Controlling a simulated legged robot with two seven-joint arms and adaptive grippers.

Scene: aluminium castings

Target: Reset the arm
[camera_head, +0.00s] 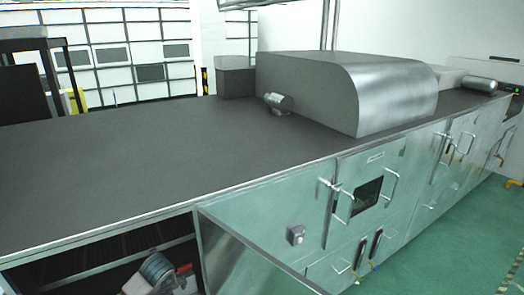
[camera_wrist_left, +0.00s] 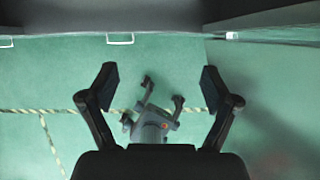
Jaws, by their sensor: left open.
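My left gripper (camera_wrist_left: 160,78) shows in the left wrist view, with its two dark fingers spread wide apart and nothing held between the tips. Green floor lies below it. In the head view, a grey jointed shape (camera_head: 157,275) shows at the bottom edge, in front of the open bay under the bench. I cannot tell what it is. My right gripper is not seen.
A long dark bench top (camera_head: 120,165) is mostly clear. A rounded metal hood (camera_head: 375,95), a small metal cylinder (camera_head: 280,102) and a dark box (camera_head: 235,78) stand on it. Cabinet doors with handles (camera_head: 391,187) line its front. Green floor (camera_head: 430,250) is open at right.

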